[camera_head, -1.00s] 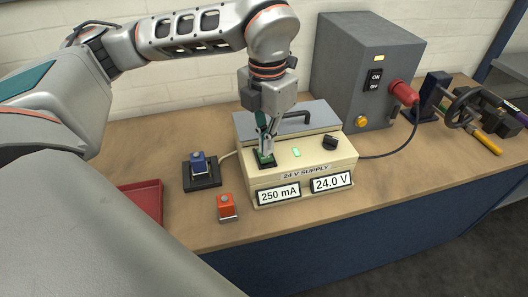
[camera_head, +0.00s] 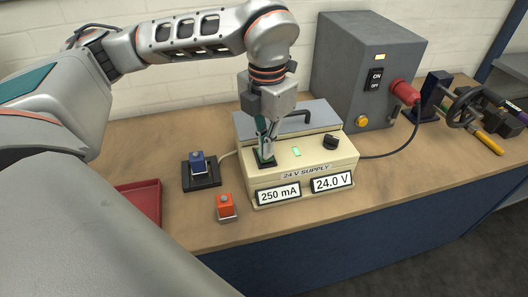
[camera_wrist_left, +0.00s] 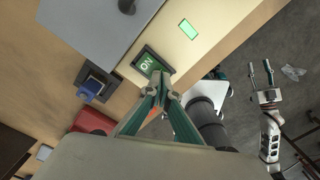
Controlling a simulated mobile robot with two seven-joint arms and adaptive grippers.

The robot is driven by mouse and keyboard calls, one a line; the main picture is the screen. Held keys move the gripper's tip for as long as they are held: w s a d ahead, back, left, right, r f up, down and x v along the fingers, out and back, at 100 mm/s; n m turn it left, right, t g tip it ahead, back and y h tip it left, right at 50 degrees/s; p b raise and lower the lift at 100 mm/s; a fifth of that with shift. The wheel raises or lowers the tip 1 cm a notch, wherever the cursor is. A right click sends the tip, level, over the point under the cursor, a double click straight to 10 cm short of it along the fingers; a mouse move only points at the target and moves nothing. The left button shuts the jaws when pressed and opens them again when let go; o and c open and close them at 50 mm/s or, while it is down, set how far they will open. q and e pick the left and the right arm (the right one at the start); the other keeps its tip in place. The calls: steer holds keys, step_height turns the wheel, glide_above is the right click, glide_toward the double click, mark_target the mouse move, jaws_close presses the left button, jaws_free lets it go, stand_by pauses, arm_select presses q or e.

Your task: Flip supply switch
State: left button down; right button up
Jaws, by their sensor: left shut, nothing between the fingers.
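The cream 24 V supply (camera_head: 300,175) stands on the bench, with displays reading 250 mA (camera_head: 278,195) and 24.0 V (camera_head: 332,182). Its supply switch (camera_head: 264,162) is a green rocker in a black frame at the left of the top face. In the left wrist view the rocker (camera_wrist_left: 149,64) reads ON. My left gripper (camera_head: 265,155) is shut and empty, pointing down at the switch; whether the tips touch it I cannot tell. In the left wrist view its tips (camera_wrist_left: 163,92) are beside the switch frame. My right gripper (camera_wrist_left: 261,70) is open and empty, far off above the floor.
A green lamp (camera_head: 296,152) and black knob (camera_head: 330,142) sit right of the switch. A grey cabinet (camera_head: 345,70) stands behind.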

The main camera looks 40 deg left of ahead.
arm_select(q)
steer(key=shift+f+b, duration=0.3)
steer(key=shift+f, duration=0.25)
steer(key=shift+r+p, duration=1.5)
steer(key=shift+r, duration=0.55)
steer(key=shift+r+p, duration=1.15)
steer(key=shift+r, duration=0.4)
steer(key=shift+f, duration=0.1)
